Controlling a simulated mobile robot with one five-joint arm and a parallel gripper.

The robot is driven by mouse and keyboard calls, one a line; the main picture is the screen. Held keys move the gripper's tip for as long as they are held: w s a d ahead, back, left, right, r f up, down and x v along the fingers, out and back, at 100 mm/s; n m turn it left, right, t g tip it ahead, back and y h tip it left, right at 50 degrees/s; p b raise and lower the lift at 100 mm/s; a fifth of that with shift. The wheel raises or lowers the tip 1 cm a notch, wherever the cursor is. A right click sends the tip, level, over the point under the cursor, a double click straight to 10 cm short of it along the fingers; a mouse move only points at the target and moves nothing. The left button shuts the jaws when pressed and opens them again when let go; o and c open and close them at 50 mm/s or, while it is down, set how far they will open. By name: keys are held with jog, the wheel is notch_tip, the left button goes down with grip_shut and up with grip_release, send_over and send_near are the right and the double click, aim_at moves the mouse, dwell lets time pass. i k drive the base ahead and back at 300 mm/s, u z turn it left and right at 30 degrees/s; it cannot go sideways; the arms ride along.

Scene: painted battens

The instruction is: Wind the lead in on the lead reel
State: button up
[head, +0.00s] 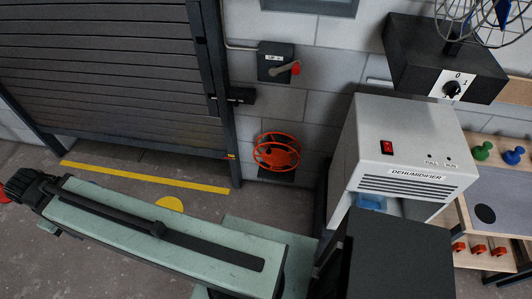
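The lead reel (265,156) is an orange wheel-like frame on a dark mount, low on the grey block wall, just right of the shutter door. Its rims and spokes show, but it is small. I cannot make out a crank handle or how much lead is on it. My pale green arm link lies across the lower left, with a dark ribbed joint at its far left end. No gripper fingers show. My arm is well apart from the reel in the picture.
A lever switch box (277,63) is on the wall above the reel. A white dehumidifier (402,135) stands to the right, below a dark box with a dial (452,88). A bench (490,190) is at far right. Bare floor with a yellow stripe (145,177) lies before the shutter (100,70).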

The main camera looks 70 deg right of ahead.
aim_at(277, 155)
jog(key=z, duration=2.2)
jog(key=k, duration=1.1)
jog(key=u, duration=1)
jog(key=i, duration=0.9)
jog(key=u, duration=0.2)
